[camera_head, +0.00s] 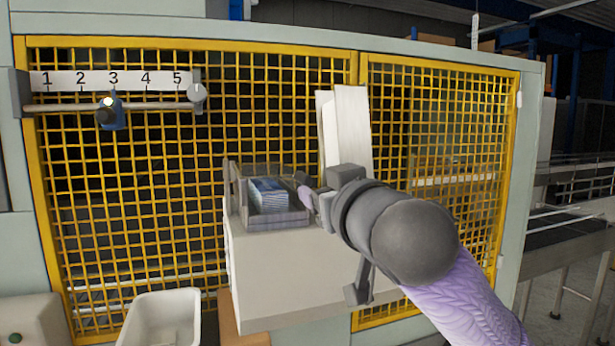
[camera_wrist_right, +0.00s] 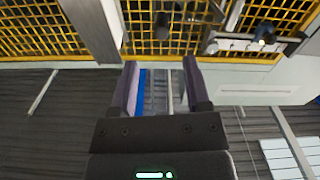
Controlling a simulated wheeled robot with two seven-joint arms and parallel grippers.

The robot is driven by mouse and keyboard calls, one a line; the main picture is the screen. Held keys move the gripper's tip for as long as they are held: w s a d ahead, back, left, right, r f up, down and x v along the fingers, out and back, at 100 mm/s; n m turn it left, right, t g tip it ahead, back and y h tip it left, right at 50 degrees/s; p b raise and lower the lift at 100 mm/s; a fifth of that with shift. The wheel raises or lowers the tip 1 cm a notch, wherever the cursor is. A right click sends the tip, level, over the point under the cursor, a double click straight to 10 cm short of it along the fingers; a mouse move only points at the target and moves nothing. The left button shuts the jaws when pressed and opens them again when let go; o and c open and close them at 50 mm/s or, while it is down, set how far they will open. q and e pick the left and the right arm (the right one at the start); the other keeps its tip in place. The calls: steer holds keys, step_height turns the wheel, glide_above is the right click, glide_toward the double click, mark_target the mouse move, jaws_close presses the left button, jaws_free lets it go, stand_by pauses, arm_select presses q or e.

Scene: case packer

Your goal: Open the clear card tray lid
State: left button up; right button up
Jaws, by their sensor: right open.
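The card tray (camera_head: 277,220) sits on top of a white block in the head view. It has grey see-through walls and holds a stack of blue cards (camera_head: 268,192). I cannot clearly make out the clear lid or its position. My right gripper (camera_head: 305,188) is at the tray's right side, and my wrist hides part of that area. In the right wrist view my right gripper (camera_wrist_right: 160,88) is open with nothing held. A strip of blue (camera_wrist_right: 143,95) shows between its fingers, beyond the tips. My left gripper is not in view.
A yellow mesh guard (camera_head: 150,200) stands behind the tray. A white upright panel (camera_head: 349,125) rises right behind my wrist. A numbered scale (camera_head: 120,80) with a blue slider (camera_head: 112,112) is at the upper left. A white bin (camera_head: 165,315) stands at the lower left.

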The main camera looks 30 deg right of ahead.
mark_target(308, 181)
steer(key=p+x, duration=0.2)
steer(key=x, duration=0.5)
steer(key=shift+r+p, duration=0.1)
steer(key=shift+p, duration=0.2)
steer(key=shift+w, duration=0.4)
jaws_close()
stand_by(0.5)
